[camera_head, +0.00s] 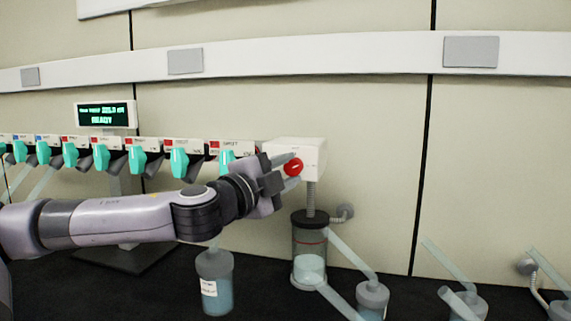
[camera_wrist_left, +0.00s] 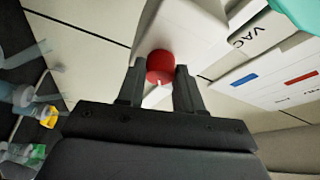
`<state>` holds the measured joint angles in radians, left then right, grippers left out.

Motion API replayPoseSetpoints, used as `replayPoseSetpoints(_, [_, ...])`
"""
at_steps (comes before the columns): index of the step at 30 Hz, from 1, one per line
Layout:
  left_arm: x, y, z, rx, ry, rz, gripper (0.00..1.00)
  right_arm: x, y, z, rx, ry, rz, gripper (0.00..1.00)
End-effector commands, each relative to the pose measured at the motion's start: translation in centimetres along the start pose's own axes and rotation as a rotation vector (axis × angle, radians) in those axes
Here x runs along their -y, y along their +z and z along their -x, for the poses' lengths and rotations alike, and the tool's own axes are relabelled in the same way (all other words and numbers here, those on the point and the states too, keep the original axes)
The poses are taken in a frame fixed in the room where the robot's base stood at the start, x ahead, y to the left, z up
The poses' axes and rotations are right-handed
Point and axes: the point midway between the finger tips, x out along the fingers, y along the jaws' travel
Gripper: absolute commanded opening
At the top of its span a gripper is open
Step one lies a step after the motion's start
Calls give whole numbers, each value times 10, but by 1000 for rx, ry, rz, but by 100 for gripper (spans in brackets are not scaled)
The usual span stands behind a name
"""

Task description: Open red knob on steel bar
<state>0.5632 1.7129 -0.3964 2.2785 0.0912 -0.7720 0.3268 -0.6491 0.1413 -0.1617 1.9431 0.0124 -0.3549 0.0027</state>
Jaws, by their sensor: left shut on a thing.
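The red knob (camera_head: 293,167) is on the front of a white box (camera_head: 312,150) at the right end of the bar with the row of teal valves. My left gripper (camera_head: 292,172) reaches it from the left and is shut on the knob. In the left wrist view the red knob (camera_wrist_left: 160,67) sits between the two dark fingers (camera_wrist_left: 160,82), with a white mark on its near side. My right gripper is in neither view.
Several teal valves (camera_head: 179,160) line the bar to the left. A clear vessel with a dark lid (camera_head: 309,250) is below the box, and a lidded jar (camera_head: 214,280) stands below my arm. More jars and tubes are at right.

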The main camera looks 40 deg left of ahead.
Motion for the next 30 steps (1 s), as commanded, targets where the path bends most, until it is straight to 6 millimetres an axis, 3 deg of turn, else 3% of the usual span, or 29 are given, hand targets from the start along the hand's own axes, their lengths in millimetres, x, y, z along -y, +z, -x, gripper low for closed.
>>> replayPoseSetpoints(3, [8,0,-1,5,42,-104,5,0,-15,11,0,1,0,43])
replayPoseSetpoints(15, [9,-1,-1,4,153,-371,5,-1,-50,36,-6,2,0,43])
replayPoseSetpoints(30, [7,0,-1,6,193,-478,5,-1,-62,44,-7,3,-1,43])
